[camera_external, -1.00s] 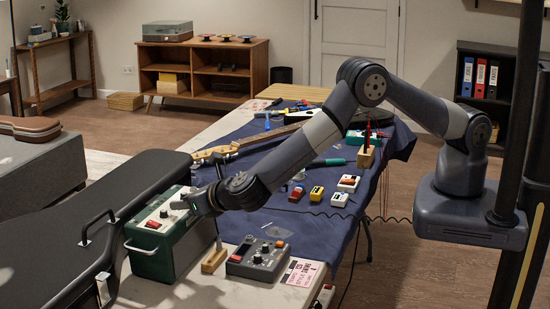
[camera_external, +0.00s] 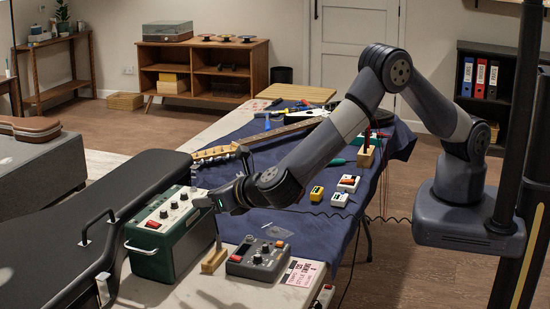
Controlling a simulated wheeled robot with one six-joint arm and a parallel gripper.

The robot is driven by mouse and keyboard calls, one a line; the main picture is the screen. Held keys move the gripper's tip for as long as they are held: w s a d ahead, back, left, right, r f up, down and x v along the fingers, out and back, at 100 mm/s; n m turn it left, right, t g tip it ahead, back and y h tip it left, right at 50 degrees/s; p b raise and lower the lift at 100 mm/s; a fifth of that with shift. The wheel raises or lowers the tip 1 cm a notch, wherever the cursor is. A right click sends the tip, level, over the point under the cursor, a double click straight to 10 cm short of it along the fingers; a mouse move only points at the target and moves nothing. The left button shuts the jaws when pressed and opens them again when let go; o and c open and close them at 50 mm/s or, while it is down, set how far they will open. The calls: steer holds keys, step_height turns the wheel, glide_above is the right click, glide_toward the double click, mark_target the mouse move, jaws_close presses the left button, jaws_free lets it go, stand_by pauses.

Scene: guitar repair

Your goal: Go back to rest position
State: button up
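My gripper (camera_external: 208,201) is at the right end of the top panel of the green amplifier box (camera_external: 165,245). The gripper points left, and its fingers are too small and dark to tell whether they are open or shut. I cannot tell whether it touches the amplifier. The panel (camera_external: 172,212) carries several dark knobs and a red switch. My arm reaches down from the right over the blue cloth and hides part of it.
The grey pedal (camera_external: 258,258) and a small wooden stand (camera_external: 214,260) are close below the gripper. The guitar neck (camera_external: 215,153) lies behind the arm. A black case (camera_external: 95,215) is left of the amplifier.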

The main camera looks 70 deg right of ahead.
mark_target(176, 203)
steer(key=p+x, duration=0.2)
steer(key=x, duration=0.8)
steer(key=shift+w+d+f+p, duration=0.1)
steer(key=shift+w+p, duration=0.15)
steer(key=shift+p, duration=0.1)
steer(key=shift+s, duration=0.1)
steer(key=shift+y, duration=0.3)
